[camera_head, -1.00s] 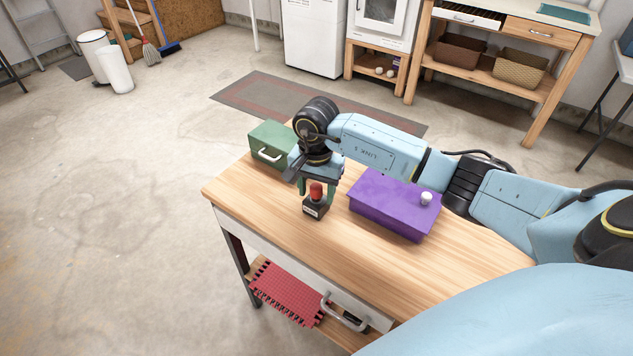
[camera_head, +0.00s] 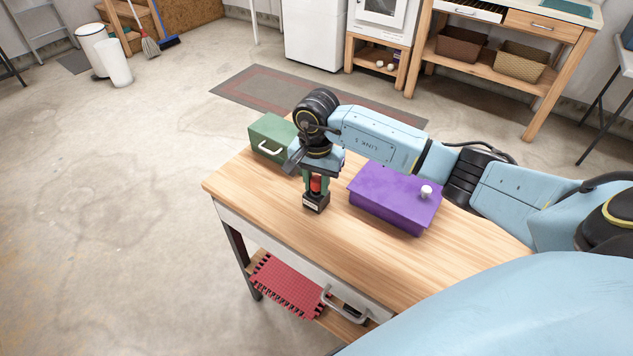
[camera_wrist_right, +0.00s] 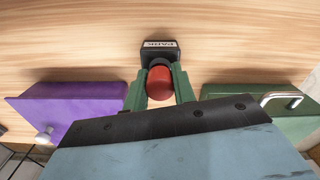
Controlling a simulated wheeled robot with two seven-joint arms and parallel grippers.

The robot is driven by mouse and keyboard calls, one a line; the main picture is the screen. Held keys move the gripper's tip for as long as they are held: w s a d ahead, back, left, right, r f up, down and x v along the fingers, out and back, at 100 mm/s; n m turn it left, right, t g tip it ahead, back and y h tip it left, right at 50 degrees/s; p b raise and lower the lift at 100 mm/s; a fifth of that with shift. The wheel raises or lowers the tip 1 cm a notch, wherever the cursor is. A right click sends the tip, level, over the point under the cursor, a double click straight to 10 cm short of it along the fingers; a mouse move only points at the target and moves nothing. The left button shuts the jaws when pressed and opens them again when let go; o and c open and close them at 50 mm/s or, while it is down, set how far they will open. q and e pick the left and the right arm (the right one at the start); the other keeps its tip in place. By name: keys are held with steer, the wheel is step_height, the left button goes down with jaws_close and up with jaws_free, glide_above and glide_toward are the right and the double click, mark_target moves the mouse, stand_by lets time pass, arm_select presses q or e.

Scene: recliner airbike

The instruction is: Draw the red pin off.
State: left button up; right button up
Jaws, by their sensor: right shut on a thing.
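The red pin (camera_head: 315,184) stands upright in a small black base (camera_head: 316,203) on the wooden bench top. In the right wrist view the pin's red head (camera_wrist_right: 160,83) sits between the green fingers, and the black base (camera_wrist_right: 160,48) with a white label reading "PARK" lies just beyond. My right gripper (camera_head: 316,183) points down and is shut on the red pin. The pin is still at the base, and its lower part is hidden. My left gripper is not in view.
A purple box (camera_head: 392,203) with a white knob stands right of the pin. A green box (camera_head: 271,137) with a white handle stands behind to the left. The bench top (camera_head: 265,205) is clear in front. A red woven mat (camera_head: 288,287) lies on the shelf below.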

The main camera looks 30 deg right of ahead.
steer(key=shift+r+p, duration=0.3)
steer(key=shift+r, duration=0.3)
stand_by(0.4)
steer(key=shift+r+p, duration=1.05)
steer(key=shift+r, duration=0.75)
